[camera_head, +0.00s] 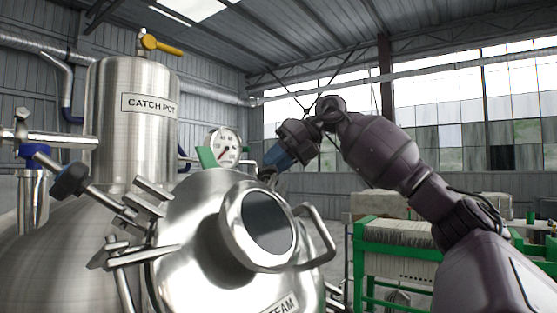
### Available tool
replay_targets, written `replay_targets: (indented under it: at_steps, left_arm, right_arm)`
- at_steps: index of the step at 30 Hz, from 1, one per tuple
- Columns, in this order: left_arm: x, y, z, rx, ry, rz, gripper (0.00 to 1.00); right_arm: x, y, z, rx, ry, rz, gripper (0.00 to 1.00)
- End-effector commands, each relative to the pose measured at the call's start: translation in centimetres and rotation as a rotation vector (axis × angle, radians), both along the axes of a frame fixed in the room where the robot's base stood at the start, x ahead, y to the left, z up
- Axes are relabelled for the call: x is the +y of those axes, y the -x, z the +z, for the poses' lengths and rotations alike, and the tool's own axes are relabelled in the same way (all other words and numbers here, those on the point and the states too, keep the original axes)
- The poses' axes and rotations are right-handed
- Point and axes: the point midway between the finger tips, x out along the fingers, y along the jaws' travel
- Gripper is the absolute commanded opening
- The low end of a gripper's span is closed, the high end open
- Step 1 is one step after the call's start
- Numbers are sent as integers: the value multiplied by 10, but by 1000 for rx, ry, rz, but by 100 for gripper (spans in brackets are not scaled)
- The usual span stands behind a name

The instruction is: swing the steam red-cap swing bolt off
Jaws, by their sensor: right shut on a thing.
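The steam tank's round steel lid (190,236) fills the lower middle, with a dark round sight glass, a curved handle and a label ending in "EAM" (283,306). My right gripper (268,175) reaches down from the upper right to the lid's far upper rim, behind the sight glass. It is shut on what seems to be a swing bolt there. The bolt and fingertips are mostly hidden, and no red cap shows. My left gripper is not in view.
A tall steel catch pot (128,142) with a yellow-handled valve (160,44) stands behind on the left. A pressure gauge (224,147) rises just left of my right gripper. A green-framed rack (390,250) stands at the right, partly behind my right arm.

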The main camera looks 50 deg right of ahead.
Motion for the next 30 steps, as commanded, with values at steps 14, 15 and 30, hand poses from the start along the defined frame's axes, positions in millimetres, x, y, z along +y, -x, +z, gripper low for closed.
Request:
replay_targets:
  at_steps: [14,15,30]
  left_arm:
    - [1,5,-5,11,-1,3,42]
    - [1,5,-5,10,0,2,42]
    - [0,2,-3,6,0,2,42]
  right_arm:
    - [2,-2,-14,32,6,12,37]
    - [2,-2,-14,32,5,13,37]
    - [2,-2,-13,31,4,15,37]
